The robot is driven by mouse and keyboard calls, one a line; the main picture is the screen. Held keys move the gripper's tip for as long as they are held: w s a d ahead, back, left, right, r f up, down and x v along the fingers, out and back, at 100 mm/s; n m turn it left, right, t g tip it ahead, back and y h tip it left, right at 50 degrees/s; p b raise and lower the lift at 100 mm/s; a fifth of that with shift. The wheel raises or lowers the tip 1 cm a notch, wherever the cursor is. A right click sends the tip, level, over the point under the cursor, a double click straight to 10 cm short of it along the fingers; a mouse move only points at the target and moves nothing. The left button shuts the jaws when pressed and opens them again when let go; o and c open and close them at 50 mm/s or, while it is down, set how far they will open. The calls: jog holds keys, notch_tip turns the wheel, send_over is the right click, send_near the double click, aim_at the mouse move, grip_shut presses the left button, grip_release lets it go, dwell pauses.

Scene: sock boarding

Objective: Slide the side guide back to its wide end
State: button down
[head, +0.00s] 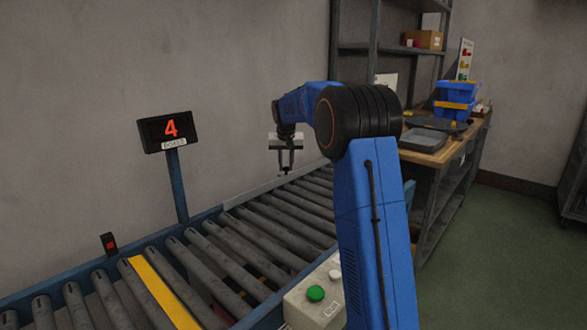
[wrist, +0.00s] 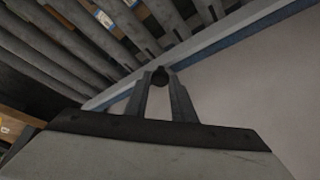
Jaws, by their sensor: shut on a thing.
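My gripper (head: 287,168) hangs over the far edge of the roller conveyor, with its fingers pointing down. In the wrist view, the two fingers of my gripper (wrist: 160,78) are closed around a small dark round knob (wrist: 160,74). A pale grey rail (wrist: 215,42), which looks like the side guide, runs slantwise just behind the knob along the conveyor's edge. In the head view, this pale rail (head: 250,193) follows the far wall side of the rollers. How the knob joins the rail is hidden by the fingers.
The rollers (head: 262,240) are empty, with a yellow strip (head: 160,292) across them. A display showing 4 (head: 171,130) stands on a post at the far edge. A button box with a green button (head: 315,293) is at the near side. A bench (head: 440,155) holds blue bins (head: 455,98).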

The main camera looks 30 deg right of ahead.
jog(key=shift+w+a+r, duration=0.1)
jog(key=shift+w, duration=0.25)
jog(key=c, duration=1.5)
grip_release()
jog(key=shift+w+a, duration=0.1)
jog(key=v, duration=1.7)
jog(key=shift+s+a, duration=0.1)
jog(key=shift+s, duration=0.1)
